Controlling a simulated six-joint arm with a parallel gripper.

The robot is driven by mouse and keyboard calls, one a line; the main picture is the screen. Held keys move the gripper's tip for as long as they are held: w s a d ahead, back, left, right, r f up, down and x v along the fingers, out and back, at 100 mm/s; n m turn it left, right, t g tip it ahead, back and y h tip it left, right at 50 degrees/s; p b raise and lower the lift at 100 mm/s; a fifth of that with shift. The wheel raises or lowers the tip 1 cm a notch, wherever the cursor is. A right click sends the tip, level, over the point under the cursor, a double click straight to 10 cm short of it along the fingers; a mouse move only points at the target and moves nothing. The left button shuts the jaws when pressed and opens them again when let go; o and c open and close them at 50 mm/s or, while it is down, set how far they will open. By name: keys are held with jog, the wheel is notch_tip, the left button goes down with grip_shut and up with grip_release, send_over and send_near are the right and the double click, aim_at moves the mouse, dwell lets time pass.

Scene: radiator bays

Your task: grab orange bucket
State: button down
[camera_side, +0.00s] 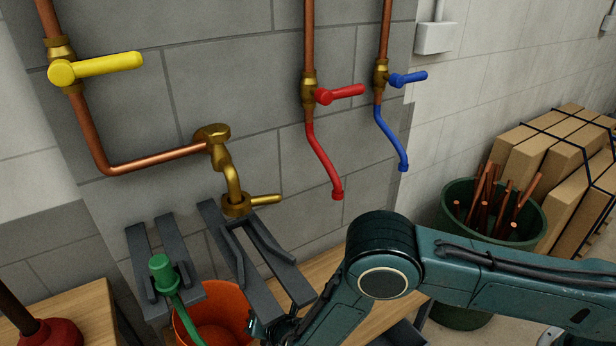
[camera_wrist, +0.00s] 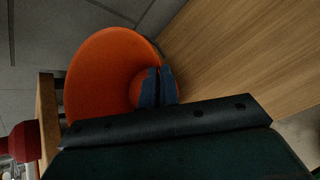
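The orange bucket (camera_side: 232,302) sits low in the side view, beneath the grey bars and partly hidden by them. In the wrist view the bucket (camera_wrist: 98,78) shows its open round mouth, with a rounded orange part at its right side. My gripper (camera_side: 268,328) is at the bucket's right side in the side view, mostly hidden. In the wrist view my gripper's blue fingers (camera_wrist: 159,86) are close together, overlapping the rounded orange part. Whether they hold it or only lie in front of it cannot be told.
A wooden bench (camera_wrist: 240,55) lies right of the bucket. Grey bars (camera_side: 250,262) and a green-handled piece (camera_side: 163,275) hang over it. Pipes with yellow (camera_side: 95,68), red (camera_side: 338,94) and blue (camera_side: 407,78) valve handles line the wall. A red plunger (camera_side: 45,330) stands left.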

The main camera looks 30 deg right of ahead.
jog(key=shift+r, duration=0.15)
dwell(0.6)
jog(key=s+d+r, duration=0.1)
jog(key=s+d, duration=0.2)
jog(key=d, duration=0.5)
jog(key=s+d+r, duration=0.2)
jog(key=s+d, duration=0.2)
jog(key=d, duration=0.4)
jog(key=shift+s+d, duration=0.2)
jog(key=shift+s, duration=0.05)
jog(key=shift+w+r, duration=0.1)
jog(key=shift+r, duration=0.05)
dwell(0.3)
